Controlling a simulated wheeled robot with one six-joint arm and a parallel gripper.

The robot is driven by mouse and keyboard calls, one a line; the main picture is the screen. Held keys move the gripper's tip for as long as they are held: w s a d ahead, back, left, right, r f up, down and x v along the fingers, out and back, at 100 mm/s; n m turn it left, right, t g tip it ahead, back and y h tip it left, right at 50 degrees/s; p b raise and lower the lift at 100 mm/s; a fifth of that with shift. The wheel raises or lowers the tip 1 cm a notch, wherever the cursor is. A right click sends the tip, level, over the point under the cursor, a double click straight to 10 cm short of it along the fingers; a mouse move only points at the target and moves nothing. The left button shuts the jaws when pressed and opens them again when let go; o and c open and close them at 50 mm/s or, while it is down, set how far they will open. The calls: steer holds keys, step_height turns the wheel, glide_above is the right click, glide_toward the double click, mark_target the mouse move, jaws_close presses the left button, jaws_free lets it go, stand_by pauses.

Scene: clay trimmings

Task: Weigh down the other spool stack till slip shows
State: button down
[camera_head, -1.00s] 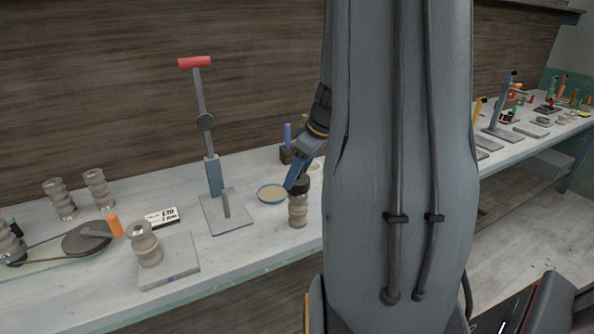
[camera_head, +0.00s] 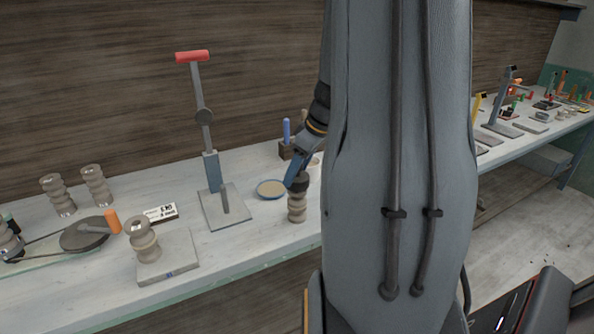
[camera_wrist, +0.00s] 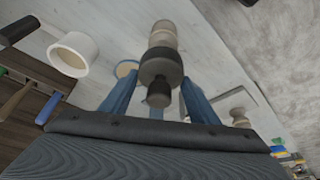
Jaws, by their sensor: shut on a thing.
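My gripper (camera_head: 297,183) is at the top of a brown ribbed spool stack (camera_head: 297,208) near the bench's front, partly hidden by my arm. In the wrist view its blue fingers (camera_wrist: 160,84) are closed on both sides of a dark round weight (camera_wrist: 160,66) with a black knob. The weight lines up with the upright spool stack (camera_wrist: 164,35); whether it is still bearing on the stack I cannot tell. Another spool stack (camera_head: 141,238) stands, leaning slightly, on a pale square plate (camera_head: 170,270) at the front left.
A blue-rimmed dish (camera_head: 271,189) lies just behind the gripped stack. A red-handled press (camera_head: 205,140) stands on a grey base at centre. Two more spool stacks (camera_head: 57,196) stand back left, beside a belted wheel (camera_head: 88,236). A small label card (camera_head: 161,213) lies behind the plate.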

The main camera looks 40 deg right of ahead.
steer(key=shift+f+b, duration=0.4)
steer(key=shift+b, duration=0.15)
stand_by(0.7)
steer(key=c, duration=0.6)
jaws_free()
steer(key=shift+f, duration=0.1)
steer(key=shift+b+v, duration=0.85)
steer(key=shift+v, duration=3.1)
steer(key=shift+a, duration=0.1)
